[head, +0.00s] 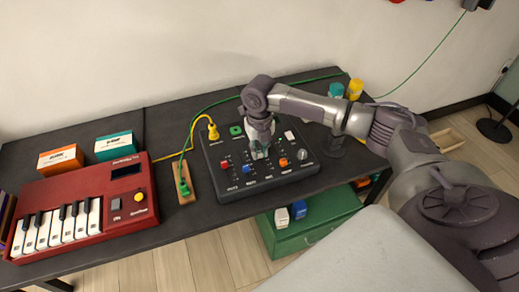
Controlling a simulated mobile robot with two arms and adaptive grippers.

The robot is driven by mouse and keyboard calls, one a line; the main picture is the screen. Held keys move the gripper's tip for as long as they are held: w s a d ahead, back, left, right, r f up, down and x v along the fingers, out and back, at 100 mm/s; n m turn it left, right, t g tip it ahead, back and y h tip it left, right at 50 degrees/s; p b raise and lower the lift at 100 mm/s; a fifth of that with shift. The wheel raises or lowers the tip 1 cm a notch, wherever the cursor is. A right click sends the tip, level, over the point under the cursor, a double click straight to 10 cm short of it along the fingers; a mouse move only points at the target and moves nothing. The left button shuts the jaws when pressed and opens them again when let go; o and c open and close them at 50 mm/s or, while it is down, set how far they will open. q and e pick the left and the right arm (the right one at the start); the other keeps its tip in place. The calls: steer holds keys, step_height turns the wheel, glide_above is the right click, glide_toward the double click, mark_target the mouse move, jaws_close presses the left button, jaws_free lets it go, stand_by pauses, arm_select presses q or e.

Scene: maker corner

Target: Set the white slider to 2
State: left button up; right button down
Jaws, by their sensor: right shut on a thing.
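The dark control panel (222,188) lies on the table, with a row of sliders on it. My right gripper (260,155) points down over the panel, between the blue slider (247,168) and the orange slider (283,162). It is shut on a slider cap, which its fingers hide; from its place in the row this seems to be the white slider. The scale marks beside it are too small to read. My left gripper is out of view.
The red slider (225,165) and a grey knob (302,154) are also on the panel. The red keyboard (130,205) is farther left. Blue and yellow jars stand behind my right arm.

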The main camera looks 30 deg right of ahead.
mark_target(264, 166)
steer(key=s+p, duration=0.3)
steer(key=shift+a+r, duration=0.25)
steer(key=shift+a, duration=0.05)
steer(key=shift+s+a+f+p, duration=0.1)
steer(key=shift+s+p, duration=0.15)
steer(key=shift+p, duration=0.05)
steer(key=shift+f, duration=0.15)
steer(key=c, duration=1)
jaws_free()
steer(key=shift+c, duration=0.2)
